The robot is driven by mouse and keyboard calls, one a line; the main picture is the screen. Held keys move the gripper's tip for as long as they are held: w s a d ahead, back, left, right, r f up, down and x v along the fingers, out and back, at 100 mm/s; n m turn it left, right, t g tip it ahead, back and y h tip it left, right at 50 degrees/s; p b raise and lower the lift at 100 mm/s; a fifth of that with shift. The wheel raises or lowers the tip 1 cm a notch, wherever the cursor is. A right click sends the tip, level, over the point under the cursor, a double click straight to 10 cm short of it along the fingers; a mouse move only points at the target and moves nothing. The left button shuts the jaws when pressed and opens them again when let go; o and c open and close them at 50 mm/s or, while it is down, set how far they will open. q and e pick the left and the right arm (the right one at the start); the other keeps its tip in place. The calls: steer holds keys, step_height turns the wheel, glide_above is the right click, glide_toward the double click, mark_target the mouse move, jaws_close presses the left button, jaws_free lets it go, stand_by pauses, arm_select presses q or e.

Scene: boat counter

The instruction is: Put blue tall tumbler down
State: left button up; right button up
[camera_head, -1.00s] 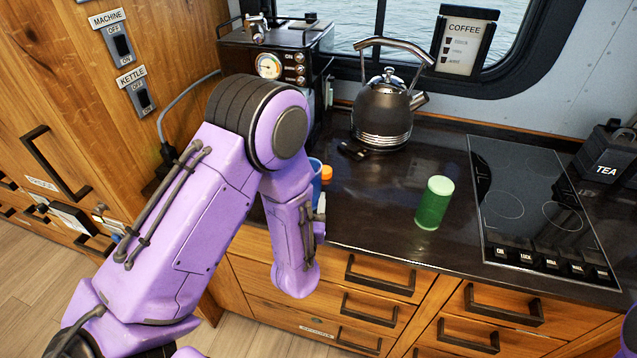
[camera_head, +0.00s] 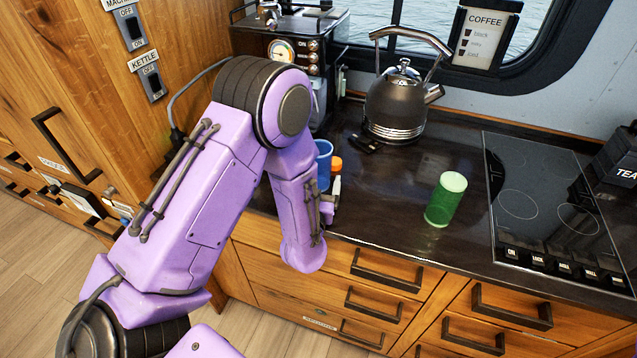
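A blue tumbler (camera_head: 324,163) shows partly in the head view, behind my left forearm and in front of the coffee machine. The forearm hides its left side and lower part. My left gripper (camera_head: 329,205) is mostly hidden behind the forearm, and only a small part shows near the counter's front edge, just below the tumbler. I cannot tell whether its fingers are open or shut, or whether they touch the tumbler. My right gripper is not in view.
An orange-topped item (camera_head: 336,164) stands right beside the blue tumbler. A green cylinder (camera_head: 445,202) stands on the dark counter (camera_head: 395,195), left of the cooktop (camera_head: 545,200). A kettle (camera_head: 395,105) and coffee machine (camera_head: 285,45) stand at the back. The counter between tumbler and green cylinder is clear.

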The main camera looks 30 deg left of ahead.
arm_select(q)
steer(key=shift+s+r+p, duration=0.15)
steer(key=shift+r+p, duration=0.2)
steer(key=shift+r, duration=0.15)
steer(key=b+v, duration=0.1)
steer(key=v, duration=0.1)
steer(key=b+v, duration=0.1)
steer(key=v, duration=0.2)
steer(key=b+v, duration=0.1)
steer(key=v, duration=0.2)
steer(key=shift+s+d+f, duration=0.1)
steer(key=shift+d+f, duration=0.05)
steer(key=shift+f, duration=0.15)
steer(key=p+v, duration=0.1)
steer(key=v, duration=0.2)
steer(key=shift+s+r+p, duration=0.15)
steer(key=shift+s+p, duration=0.1)
steer(key=shift+p, duration=0.05)
